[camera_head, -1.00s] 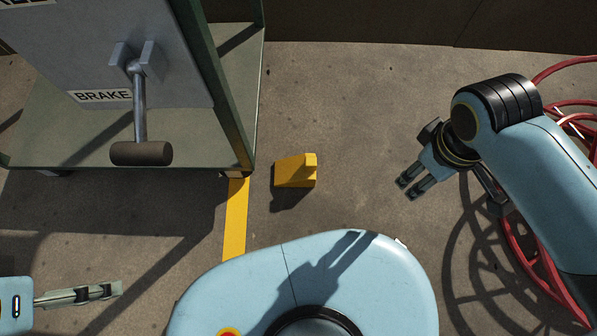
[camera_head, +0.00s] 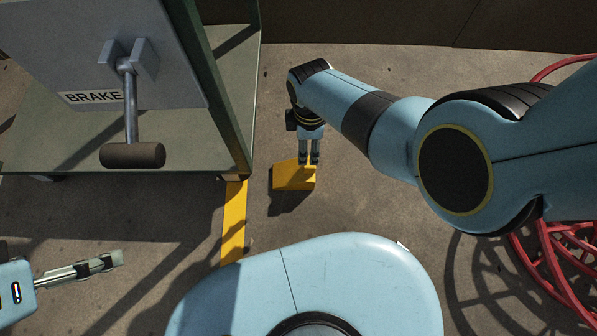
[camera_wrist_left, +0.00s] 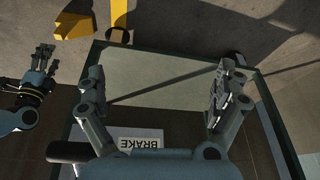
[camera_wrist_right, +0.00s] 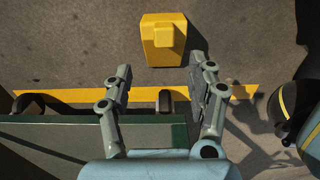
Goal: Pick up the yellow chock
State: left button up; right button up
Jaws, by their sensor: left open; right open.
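The yellow chock (camera_head: 292,177) lies on the concrete floor, right of the green cart's corner, in the head view. It also shows in the right wrist view (camera_wrist_right: 160,50), ahead of the fingers, and at the top left of the left wrist view (camera_wrist_left: 73,26). My right gripper (camera_head: 309,158) is over the chock's far right edge in the head view. In the right wrist view (camera_wrist_right: 163,78) its fingers are spread and empty, with the chock beyond the tips. My left gripper (camera_head: 113,261) is open and empty at the lower left, away from the chock.
A green cart (camera_head: 60,160) with a BRAKE label and a brake lever (camera_head: 132,125) stands at the left. A yellow floor line (camera_head: 234,222) runs from its corner. A red wheel-like frame (camera_head: 560,250) lies at the right. A dark wall closes the back.

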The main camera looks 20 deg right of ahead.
aim_at(293, 171)
jog(key=f+b, duration=0.1)
jog(key=f, duration=0.1)
jog(key=f+b, duration=0.1)
jog(key=shift+s+f, duration=0.2)
jog(key=shift+f, duration=0.15)
jog(key=shift+w+f+b, duration=0.1)
jog(key=shift+f+b, duration=0.4)
jog(key=shift+f, duration=0.1)
jog(key=shift+s+a+f+b, duration=0.1)
jog(key=shift+s+f+b, duration=0.1)
jog(key=shift+f+b, duration=0.75)
pick_arm(q)
notch_tip(293, 171, down, 8)
jog(key=w+t, duration=0.1)
jog(key=t, duration=0.6)
pick_arm(e)
jog(key=shift+s+a+f+b, duration=0.1)
jog(key=shift+f+b, duration=0.35)
jog(key=shift+f, duration=0.2)
jog(key=shift+f+b, duration=0.8)
jog(key=shift+f, duration=0.15)
pick_arm(q)
jog(key=w+d+r+t+h, duration=0.1)
jog(key=w+r+t, duration=0.2)
jog(key=w+r, duration=0.1)
jog(key=shift+w+d+r+m+t, duration=0.2)
jog(key=shift+r+m+t, duration=0.2)
jog(key=shift+r, duration=0.4)
pick_arm(e)
grip_shut()
